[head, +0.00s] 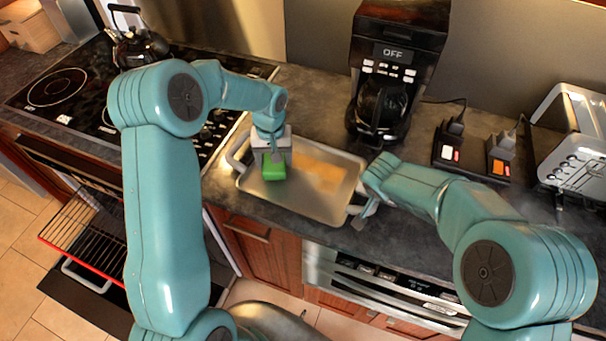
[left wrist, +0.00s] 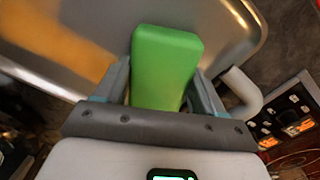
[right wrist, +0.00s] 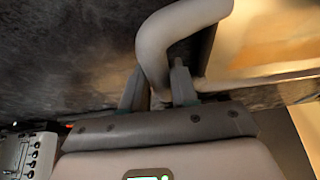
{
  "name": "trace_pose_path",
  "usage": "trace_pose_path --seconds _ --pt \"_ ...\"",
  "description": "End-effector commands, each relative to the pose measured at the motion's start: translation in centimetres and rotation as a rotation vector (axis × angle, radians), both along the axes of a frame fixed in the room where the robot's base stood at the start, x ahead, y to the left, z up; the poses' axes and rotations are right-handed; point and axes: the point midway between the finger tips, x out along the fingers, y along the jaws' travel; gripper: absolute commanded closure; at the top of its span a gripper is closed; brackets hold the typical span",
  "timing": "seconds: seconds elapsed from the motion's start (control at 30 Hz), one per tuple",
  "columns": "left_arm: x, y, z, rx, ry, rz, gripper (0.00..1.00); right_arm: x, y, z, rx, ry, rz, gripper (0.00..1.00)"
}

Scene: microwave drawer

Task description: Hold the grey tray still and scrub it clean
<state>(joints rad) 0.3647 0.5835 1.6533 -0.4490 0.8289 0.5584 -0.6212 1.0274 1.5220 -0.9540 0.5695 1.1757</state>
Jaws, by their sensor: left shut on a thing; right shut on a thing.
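The grey tray (head: 316,205) lies on the dark counter, with a handle at each end. An orange-brown stain (head: 320,178) covers part of its floor toward the right; the stain also shows in the left wrist view (left wrist: 70,40). My left gripper (head: 273,160) is shut on a green sponge (head: 274,173) over the left part of the tray. In the left wrist view the sponge (left wrist: 165,65) sits between both fingers; whether it touches the tray is unclear. My right gripper (right wrist: 158,88) is shut on the tray's right handle (right wrist: 165,35). In the head view the right fingers are partly hidden.
A coffee maker (head: 388,75) stands behind the tray. Two small dark devices (head: 475,155) and a toaster (head: 572,135) are to the right. A stove with a kettle (head: 137,45) is at left, above an open oven with a rack (head: 85,235).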

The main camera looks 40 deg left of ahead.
Motion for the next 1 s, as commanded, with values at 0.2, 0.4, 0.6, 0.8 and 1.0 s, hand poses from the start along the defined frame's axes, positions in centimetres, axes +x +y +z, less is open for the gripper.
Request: trace_pose_path --seconds 0.2,0.4,0.6,0.8,1.0 --pt "0.94 0.17 -0.01 0.001 -0.001 0.000 0.86 -0.01 -0.02 -0.08 0.000 0.001 0.000 1.00" --pt "0.92 0.16 -0.01 0.000 0.000 0.000 0.86 -0.01 -0.02 -0.08 0.000 0.001 0.000 1.00" --pt "0.91 0.17 -0.10 0.000 0.000 0.000 0.86 -0.02 -0.02 -0.09 0.000 0.001 0.000 1.00" --pt "0.90 0.17 -0.39 0.000 0.000 0.000 0.86 -0.02 -0.02 -0.09 -0.001 0.001 0.000 1.00" --pt "0.89 0.17 -0.70 -0.001 0.001 0.000 0.86 -0.03 -0.03 -0.09 -0.001 0.001 0.000 1.00"
